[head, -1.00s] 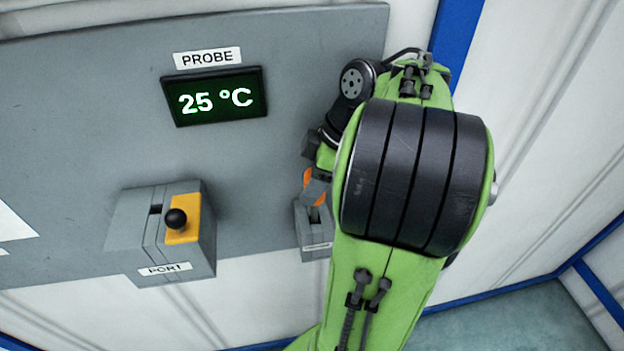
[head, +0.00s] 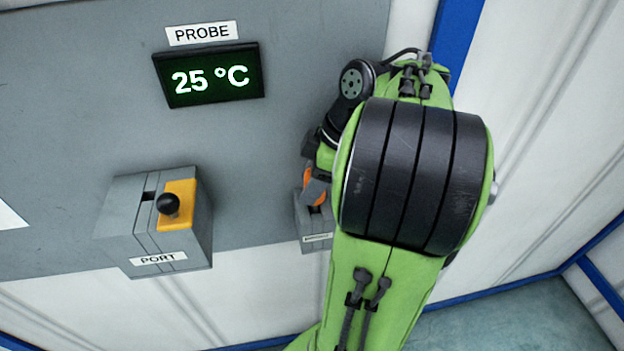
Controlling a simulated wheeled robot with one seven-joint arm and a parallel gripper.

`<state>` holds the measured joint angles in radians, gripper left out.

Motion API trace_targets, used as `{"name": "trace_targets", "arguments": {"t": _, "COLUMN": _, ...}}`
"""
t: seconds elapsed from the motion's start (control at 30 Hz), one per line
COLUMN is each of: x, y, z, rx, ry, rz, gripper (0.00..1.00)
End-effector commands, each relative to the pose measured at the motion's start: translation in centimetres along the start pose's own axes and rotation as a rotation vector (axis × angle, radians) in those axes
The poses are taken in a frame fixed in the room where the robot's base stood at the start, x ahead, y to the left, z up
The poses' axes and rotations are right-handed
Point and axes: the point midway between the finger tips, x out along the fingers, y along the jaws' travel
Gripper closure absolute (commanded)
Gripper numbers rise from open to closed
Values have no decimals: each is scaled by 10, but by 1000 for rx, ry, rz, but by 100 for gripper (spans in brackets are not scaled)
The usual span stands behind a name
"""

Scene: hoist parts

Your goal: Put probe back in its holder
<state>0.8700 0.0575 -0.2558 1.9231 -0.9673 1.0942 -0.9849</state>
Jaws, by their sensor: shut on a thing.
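The probe (head: 314,187) shows as a small orange piece at the end of my arm, in the head view. My gripper (head: 316,198) is shut on it, largely hidden behind my green arm and its black joint. The holder (head: 312,228) is a grey box with a small label, low on the grey panel. The gripper and probe are right at the top of the holder in the picture. My arm covers the holder's right side, and I cannot tell whether the probe's lower end is inside it.
The grey panel (head: 80,90) carries a display (head: 208,75) reading 25 °C under a PROBE label (head: 202,33). A PORT box (head: 155,222) with a yellow slide and black knob stands out left of the holder. The panel between them is clear.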

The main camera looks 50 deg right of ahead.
Motion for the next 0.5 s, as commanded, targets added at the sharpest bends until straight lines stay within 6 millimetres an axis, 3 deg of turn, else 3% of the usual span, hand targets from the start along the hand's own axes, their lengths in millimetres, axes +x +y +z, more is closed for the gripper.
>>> {"name": "trace_targets", "arguments": {"t": 0.5, "x": 12, "y": 0, "z": 5, "rx": 0, "ry": 0, "rz": 1, "gripper": 90}}
